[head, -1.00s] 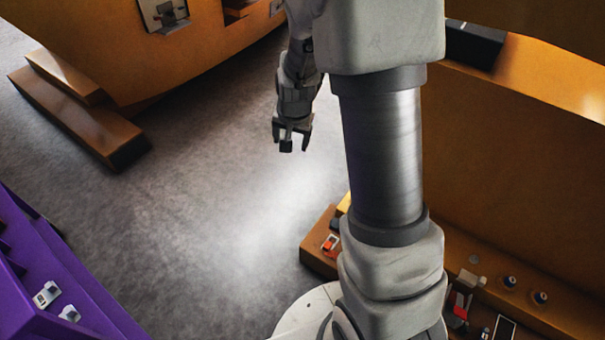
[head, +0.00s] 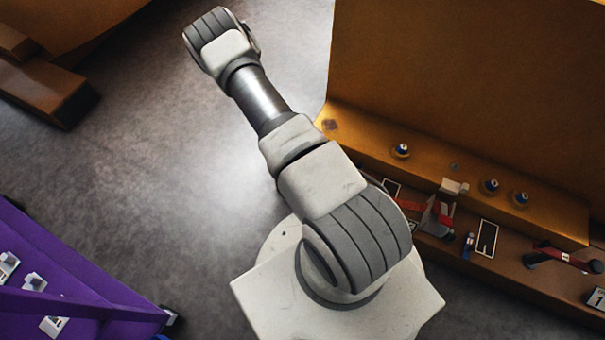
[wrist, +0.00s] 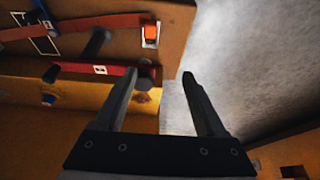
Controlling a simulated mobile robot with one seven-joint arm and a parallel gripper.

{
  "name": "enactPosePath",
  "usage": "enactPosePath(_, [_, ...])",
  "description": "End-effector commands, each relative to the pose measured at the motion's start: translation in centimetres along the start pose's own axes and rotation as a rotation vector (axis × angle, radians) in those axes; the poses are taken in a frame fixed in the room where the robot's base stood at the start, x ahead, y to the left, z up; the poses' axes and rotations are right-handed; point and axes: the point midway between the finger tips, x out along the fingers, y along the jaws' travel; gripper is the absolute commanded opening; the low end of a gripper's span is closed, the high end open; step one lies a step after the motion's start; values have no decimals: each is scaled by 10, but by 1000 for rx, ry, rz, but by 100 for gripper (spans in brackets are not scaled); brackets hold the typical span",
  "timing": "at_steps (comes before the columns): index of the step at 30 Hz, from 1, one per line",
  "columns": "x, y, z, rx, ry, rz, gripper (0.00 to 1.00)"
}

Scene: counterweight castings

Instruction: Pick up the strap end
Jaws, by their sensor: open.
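In the wrist view a red strap (wrist: 85,68) with a small white label runs along an orange-brown ledge from the left. What looks like its dark end (wrist: 150,76) lies near my left finger's tip; I cannot tell whether they touch. My gripper (wrist: 167,72) is open, with nothing seen held between its fingers. In the head view my gripper is not visible. A red piece (head: 443,216) lies on the bench there, but I cannot tell whether it is the same strap.
Grey floor (wrist: 245,60) is clear to the right. In the head view, several knobs, including one knob (head: 401,150), line the orange casting's ledge (head: 350,128). A purple rack (head: 75,290) stands lower left.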

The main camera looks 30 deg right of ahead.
Motion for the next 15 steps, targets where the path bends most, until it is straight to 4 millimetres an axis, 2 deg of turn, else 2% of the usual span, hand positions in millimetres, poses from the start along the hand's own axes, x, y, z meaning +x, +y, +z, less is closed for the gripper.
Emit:
enactPosePath(1, [16, 9, 8, 4, 3, 10, 72])
enactPosePath(6, [36, 24, 18, 14, 15, 20, 72])
enactPosePath(11, [52, 27, 20, 17, 18, 21, 72])
enactPosePath(15, [82, 28, 20, 15, 18, 22, 72])
